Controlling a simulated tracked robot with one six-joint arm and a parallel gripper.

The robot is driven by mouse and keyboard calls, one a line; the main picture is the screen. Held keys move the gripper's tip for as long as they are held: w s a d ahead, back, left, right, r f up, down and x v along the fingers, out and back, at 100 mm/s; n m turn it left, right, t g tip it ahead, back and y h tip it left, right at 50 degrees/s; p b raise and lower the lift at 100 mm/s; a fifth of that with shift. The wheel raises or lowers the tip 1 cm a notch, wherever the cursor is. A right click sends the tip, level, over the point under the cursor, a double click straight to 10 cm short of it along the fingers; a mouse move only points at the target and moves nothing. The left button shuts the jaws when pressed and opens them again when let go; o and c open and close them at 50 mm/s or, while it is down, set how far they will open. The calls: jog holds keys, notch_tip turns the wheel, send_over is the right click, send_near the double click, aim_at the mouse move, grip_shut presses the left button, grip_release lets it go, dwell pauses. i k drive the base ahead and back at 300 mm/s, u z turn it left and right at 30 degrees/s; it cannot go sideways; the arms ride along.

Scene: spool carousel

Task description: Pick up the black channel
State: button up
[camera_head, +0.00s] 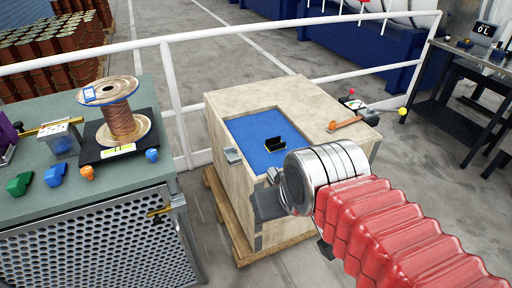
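The black channel (276,143) is a small dark piece with a yellowish lower edge. It lies on the blue recessed floor (248,134) in the top of a wooden crate (288,95). My gripper (270,203) is at the end of my red-sleeved arm, in front of the crate's near side. It appears below and slightly left of the channel in the picture, apart from it. My own wrist hides most of the gripper, so its fingers cannot be made out clearly.
A wooden-handled tool (346,124) lies on the crate's right rim. A bench (60,225) on the left holds a copper wire spool (121,122) and several small coloured parts. White railing (215,104) runs behind the crate. A dark metal table (452,122) stands at right.

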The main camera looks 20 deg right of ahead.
aim_at(274, 143)
jog(key=u, duration=0.35)
jog(key=i, duration=1)
jog(key=u, duration=0.05)
